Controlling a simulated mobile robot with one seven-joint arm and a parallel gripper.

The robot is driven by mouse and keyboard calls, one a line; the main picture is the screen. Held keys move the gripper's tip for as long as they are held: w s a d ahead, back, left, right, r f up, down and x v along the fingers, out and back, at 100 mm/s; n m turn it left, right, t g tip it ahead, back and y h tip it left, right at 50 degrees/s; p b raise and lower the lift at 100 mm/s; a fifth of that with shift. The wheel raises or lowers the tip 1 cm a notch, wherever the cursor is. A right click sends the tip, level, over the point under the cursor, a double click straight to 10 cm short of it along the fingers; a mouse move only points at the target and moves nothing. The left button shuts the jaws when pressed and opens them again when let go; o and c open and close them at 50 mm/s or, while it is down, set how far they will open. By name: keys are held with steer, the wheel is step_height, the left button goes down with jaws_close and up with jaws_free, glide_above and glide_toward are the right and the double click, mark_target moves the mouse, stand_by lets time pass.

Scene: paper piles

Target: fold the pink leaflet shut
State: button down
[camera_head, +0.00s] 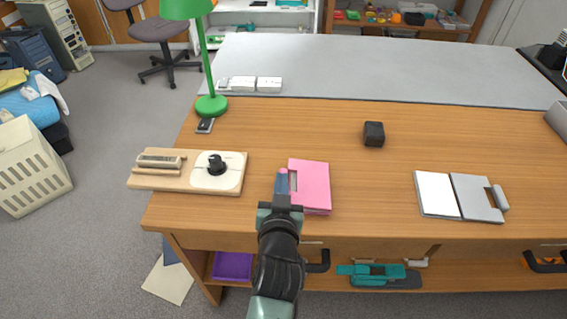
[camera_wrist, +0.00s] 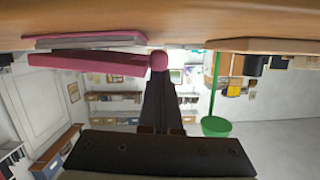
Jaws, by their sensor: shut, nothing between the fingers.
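The pink leaflet (camera_head: 314,184) lies near the table's front edge, with a grey strip and a notch on its left side. My gripper (camera_head: 282,180) is shut and empty, low at the leaflet's left edge. In the wrist view a pink cover (camera_wrist: 85,61) stands slightly apart from a flat page (camera_wrist: 90,40) by the table top, with a narrow gap between. A round pink knob (camera_wrist: 158,61) at the cover's end is right by my shut fingertips (camera_wrist: 160,78). I cannot tell whether they touch it.
A wooden board with a white plate and black knob (camera_head: 215,166) lies left of the leaflet. A black box (camera_head: 374,134) stands behind right. An open white-and-grey leaflet (camera_head: 437,194) lies at right. A green lamp (camera_head: 211,105) stands at back left. The table middle is clear.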

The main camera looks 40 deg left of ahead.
steer(key=shift+s+a+f, duration=0.1)
steer(key=shift+f, duration=0.5)
stand_by(0.3)
step_height(320, 180, up, 5)
steer(key=p, duration=0.3)
steer(key=shift+f+p, duration=0.15)
steer(key=shift+p, duration=0.2)
steer(key=v, duration=0.9)
steer(key=shift+s+d+f, duration=0.2)
steer(key=shift+s+f, duration=0.05)
steer(key=shift+s, duration=0.2)
